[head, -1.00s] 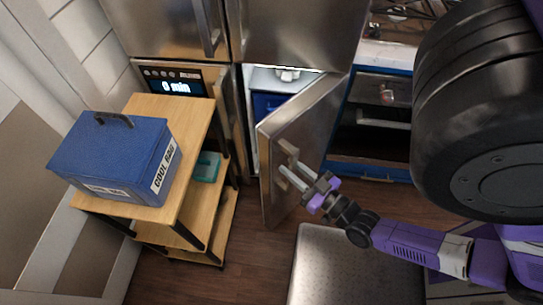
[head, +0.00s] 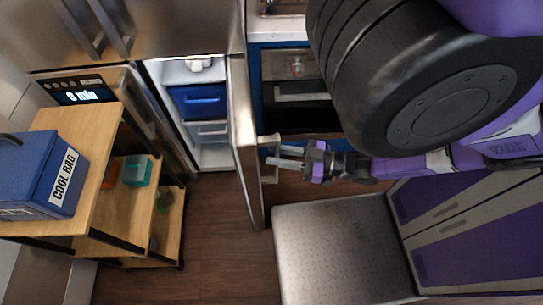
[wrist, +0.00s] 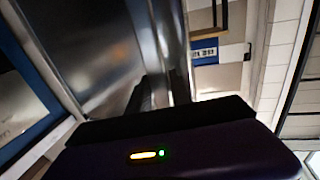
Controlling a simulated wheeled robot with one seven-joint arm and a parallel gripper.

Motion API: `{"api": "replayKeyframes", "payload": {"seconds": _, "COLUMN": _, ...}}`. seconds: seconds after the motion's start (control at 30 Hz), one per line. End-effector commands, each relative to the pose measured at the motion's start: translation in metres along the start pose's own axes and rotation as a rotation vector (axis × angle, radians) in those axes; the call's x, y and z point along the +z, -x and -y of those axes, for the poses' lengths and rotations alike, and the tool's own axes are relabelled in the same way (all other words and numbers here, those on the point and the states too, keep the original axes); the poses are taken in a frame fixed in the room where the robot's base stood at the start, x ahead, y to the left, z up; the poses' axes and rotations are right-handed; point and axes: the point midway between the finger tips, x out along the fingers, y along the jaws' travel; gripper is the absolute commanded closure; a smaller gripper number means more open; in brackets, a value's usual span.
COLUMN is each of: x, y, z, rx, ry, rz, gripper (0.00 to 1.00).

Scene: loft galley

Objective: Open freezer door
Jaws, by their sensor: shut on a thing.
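The freezer door (head: 246,150) stands wide open in the head view, seen nearly edge-on, with its handle (head: 268,158) on its right face. My gripper (head: 290,160) is at this handle with its fingers shut on it. The freezer interior (head: 210,150) is exposed to the left of the door, with a blue drawer (head: 198,100) and a clear-fronted drawer below it. In the wrist view the metal door face (wrist: 100,50) fills the left side; the dark fingers (wrist: 160,92) reach toward it, and the grip itself is hard to make out.
A wooden cart (head: 95,170) with a blue cool bag (head: 40,178) stands at left. A grey textured-top surface (head: 335,250) lies just right of the door's lower end. An oven (head: 300,100) is behind the gripper. Dark floor (head: 215,235) is clear between cart and door.

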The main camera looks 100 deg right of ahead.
Motion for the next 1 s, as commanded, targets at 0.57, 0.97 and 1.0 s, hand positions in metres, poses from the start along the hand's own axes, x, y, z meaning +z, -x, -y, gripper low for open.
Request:
{"api": "replayKeyframes", "payload": {"seconds": 0.57, "x": 0.0000, "y": 0.0083, "z": -0.0119, "rx": 0.009, "ry": 0.001, "rz": 0.001, "gripper": 1.00}}
{"api": "replayKeyframes", "payload": {"seconds": 0.97, "x": 0.0001, "y": 0.0080, "z": -0.0107, "rx": 0.006, "ry": 0.000, "rz": 0.001, "gripper": 0.55}}
{"api": "replayKeyframes", "payload": {"seconds": 1.0, "x": 0.0001, "y": 0.0081, "z": -0.0105, "rx": 0.006, "ry": 0.000, "rz": 0.001, "gripper": 0.55}}
